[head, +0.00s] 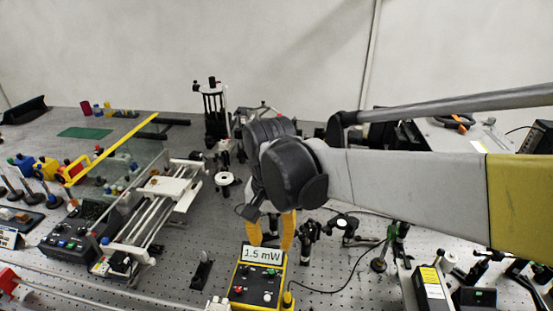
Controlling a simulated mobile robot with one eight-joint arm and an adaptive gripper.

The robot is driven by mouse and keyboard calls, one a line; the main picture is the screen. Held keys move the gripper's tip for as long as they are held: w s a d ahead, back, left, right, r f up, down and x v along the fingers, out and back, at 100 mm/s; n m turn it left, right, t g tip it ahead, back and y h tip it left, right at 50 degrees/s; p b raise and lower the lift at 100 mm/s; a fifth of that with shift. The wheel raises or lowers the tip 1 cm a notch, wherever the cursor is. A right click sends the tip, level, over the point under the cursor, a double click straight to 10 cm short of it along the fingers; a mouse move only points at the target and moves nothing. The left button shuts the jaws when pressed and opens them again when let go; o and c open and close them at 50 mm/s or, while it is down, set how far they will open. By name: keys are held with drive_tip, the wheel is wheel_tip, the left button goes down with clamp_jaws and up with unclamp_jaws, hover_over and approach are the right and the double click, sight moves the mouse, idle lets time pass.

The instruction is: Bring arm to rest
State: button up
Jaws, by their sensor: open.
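My gripper (271,232) shows in the head view as two yellow fingers pointing down, apart from each other and with nothing seen between them. It hangs just above and behind a yellow control box (258,282) whose display reads "1.5 mW". Whether the fingertips touch the box cannot be told from this view. My arm reaches in from the right edge, and its dark wrist joint hides part of the bench behind it.
The perforated optical bench (330,275) is crowded. A white rail stage (155,215) stands at left, with a yellow bar (112,147) above it. Optics posts (307,240) stand right of the gripper. A black cable (335,290) runs along the bench. A pale wall closes the back.

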drive_tip(key=s+d+r+n+t, duration=0.1)
drive_tip(key=s+d+t, duration=0.2)
drive_tip(key=d, duration=0.7)
drive_tip(key=s+d+r+n+t, duration=0.1)
drive_tip(key=s+d+t, duration=0.3)
drive_tip(key=d, duration=0.7)
drive_tip(key=shift+s+r, duration=0.15)
drive_tip(key=shift+s, duration=0.4)
